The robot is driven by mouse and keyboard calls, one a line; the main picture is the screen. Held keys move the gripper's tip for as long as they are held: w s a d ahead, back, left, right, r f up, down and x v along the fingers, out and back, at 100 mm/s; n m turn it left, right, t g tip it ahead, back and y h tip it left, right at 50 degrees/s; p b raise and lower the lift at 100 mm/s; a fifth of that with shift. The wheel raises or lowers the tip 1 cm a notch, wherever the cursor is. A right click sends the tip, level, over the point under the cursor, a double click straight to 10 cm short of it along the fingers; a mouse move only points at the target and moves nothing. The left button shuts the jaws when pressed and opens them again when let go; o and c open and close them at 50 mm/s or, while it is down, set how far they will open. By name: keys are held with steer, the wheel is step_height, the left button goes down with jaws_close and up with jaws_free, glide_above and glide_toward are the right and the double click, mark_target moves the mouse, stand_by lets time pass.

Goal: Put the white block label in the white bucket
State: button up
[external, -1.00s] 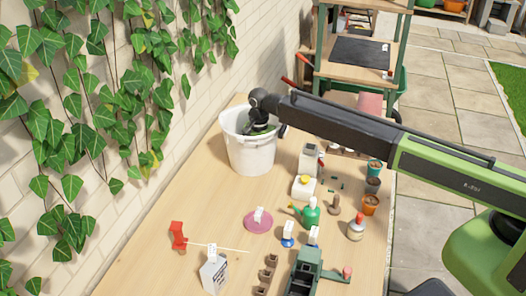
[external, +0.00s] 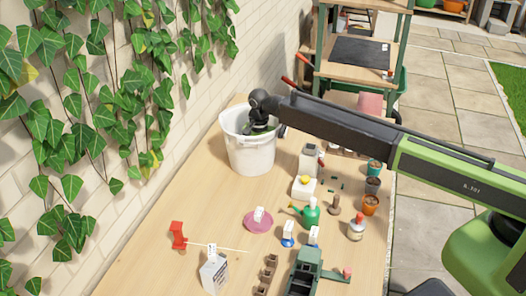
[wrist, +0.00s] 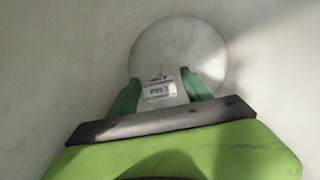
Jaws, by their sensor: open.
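The white bucket (external: 250,158) stands upright on the wooden table near the ivy wall. My gripper reaches down inside it, mostly hidden by the rim in the external view. In the wrist view, my gripper (wrist: 161,88) is open, with its two green fingers apart. A small white block label (wrist: 160,93) with printed text shows between the fingers, against the bucket's round pale bottom (wrist: 190,45). I cannot tell whether the label touches the fingers or the bottom.
A pink saucer (external: 252,226) with a white block, a green watering can (external: 310,214), a red tool (external: 178,236) and a white carton (external: 213,273) stand nearer the camera. Small pots (external: 371,204) line the right edge.

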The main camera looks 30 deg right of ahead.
step_height(320, 180, up, 12)
steer(key=p, duration=1.1)
step_height(320, 180, up, 10)
steer(key=s+d+p, duration=0.1)
steer(key=d+p, duration=0.1)
steer(key=p, duration=0.8)
steer(key=s+d+f+n+b, duration=0.3)
steer(key=s+d, duration=0.4)
steer(key=d, duration=0.6)
steer(key=s+d+f+n+b, duration=0.3)
steer(key=s+d, duration=0.5)
steer(key=d, duration=0.5)
steer(key=s+d+f+n+b, duration=0.3)
steer(key=s+d, duration=0.4)
steer(key=d, duration=0.6)
steer(key=shift+s+d+f+b, duration=0.2)
steer(key=shift+s+f+b, duration=0.15)
steer(key=shift+f, duration=0.2)
